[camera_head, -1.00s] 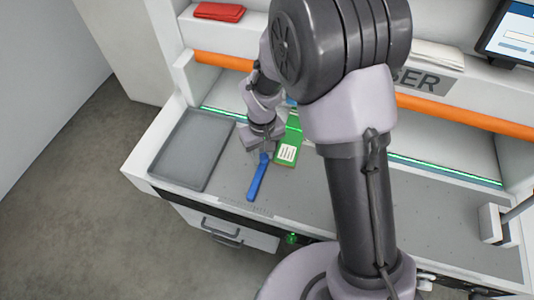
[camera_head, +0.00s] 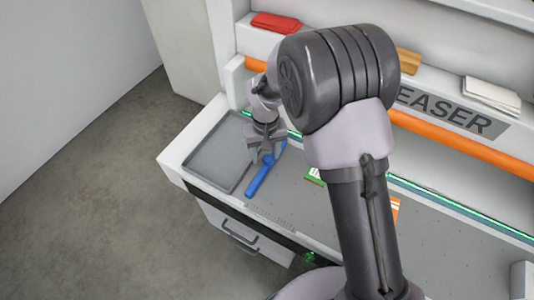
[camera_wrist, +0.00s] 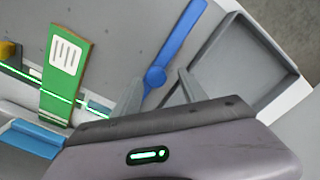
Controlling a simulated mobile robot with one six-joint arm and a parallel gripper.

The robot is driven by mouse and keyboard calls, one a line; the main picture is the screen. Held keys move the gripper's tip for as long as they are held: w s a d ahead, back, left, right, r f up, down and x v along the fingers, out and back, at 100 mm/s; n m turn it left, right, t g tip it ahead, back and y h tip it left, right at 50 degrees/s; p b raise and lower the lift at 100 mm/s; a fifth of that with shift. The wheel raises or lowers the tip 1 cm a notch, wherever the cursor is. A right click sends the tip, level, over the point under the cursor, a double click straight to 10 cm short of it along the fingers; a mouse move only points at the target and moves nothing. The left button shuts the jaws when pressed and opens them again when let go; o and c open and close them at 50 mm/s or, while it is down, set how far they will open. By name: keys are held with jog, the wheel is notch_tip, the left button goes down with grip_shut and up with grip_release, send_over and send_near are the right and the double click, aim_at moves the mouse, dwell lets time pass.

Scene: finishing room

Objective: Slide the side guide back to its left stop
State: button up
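The side guide is a blue bar with a round knob (camera_head: 258,180). It lies on the grey worktop just right of the grey tray (camera_head: 213,153), with a narrow strip between them. In the wrist view the guide (camera_wrist: 180,32) runs beside the tray (camera_wrist: 245,62). My gripper (camera_head: 266,157) is at the knob end of the bar. In the wrist view my gripper's (camera_wrist: 158,80) two fingers stand apart, one on each side of the knob, with gaps visible. How deep the fingers reach around the knob cannot be told.
A green card with a white label (camera_wrist: 65,60) lies right of the guide, partly hidden by my arm in the head view. An orange-and-white card (camera_head: 396,207) lies farther right. A red cloth (camera_head: 276,22) and white stack (camera_head: 491,95) sit on the shelf above an orange rail (camera_head: 450,135).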

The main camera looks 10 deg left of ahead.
aim_at(266, 157)
jog(key=shift+d, duration=0.15)
notch_tip(266, 157, up, 18)
jog(key=p, duration=0.4)
jog(key=shift+f, duration=0.25)
jog(key=s+d+r+m+t+y+b, duration=0.1)
jog(key=s+d+r+m+t+b, duration=0.15)
jog(key=s+d+b, duration=0.45)
jog(key=s+d+r+m+t+y+b, duration=0.1)
jog(key=s+d+r+m+b, duration=0.2)
jog(key=s+d, duration=0.4)
jog(key=s+d+f+m+t+b, duration=0.2)
jog(key=s+d+f+m+b, duration=0.1)
jog(key=s, duration=0.4)
notch_tip(266, 157, down, 3)
jog(key=shift+d+r+m, duration=0.2)
jog(key=shift+d+m, duration=0.25)
jog(key=shift+d, duration=0.35)
jog(key=shift+s, duration=0.1)
